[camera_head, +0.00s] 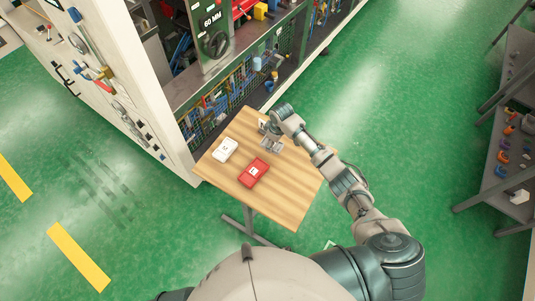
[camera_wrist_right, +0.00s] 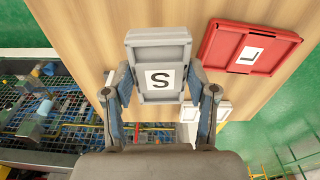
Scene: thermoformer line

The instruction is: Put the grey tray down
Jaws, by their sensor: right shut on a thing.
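The grey tray (camera_head: 272,146) is at the back right part of the wooden table (camera_head: 285,205). My right gripper (camera_head: 268,130) is shut on it. In the right wrist view, the two fingers of the gripper (camera_wrist_right: 161,78) press on opposite sides of the grey tray (camera_wrist_right: 160,48), which bears a white label with an "S". I cannot tell whether the tray touches the tabletop or hangs just above it. My left gripper is not in view.
A red tray (camera_head: 253,173) labelled "L" and a white tray (camera_head: 225,150) lie on the table near the grey one. The table's front right part is bare. The machine (camera_head: 165,120) with its mesh guard stands along the table's back left.

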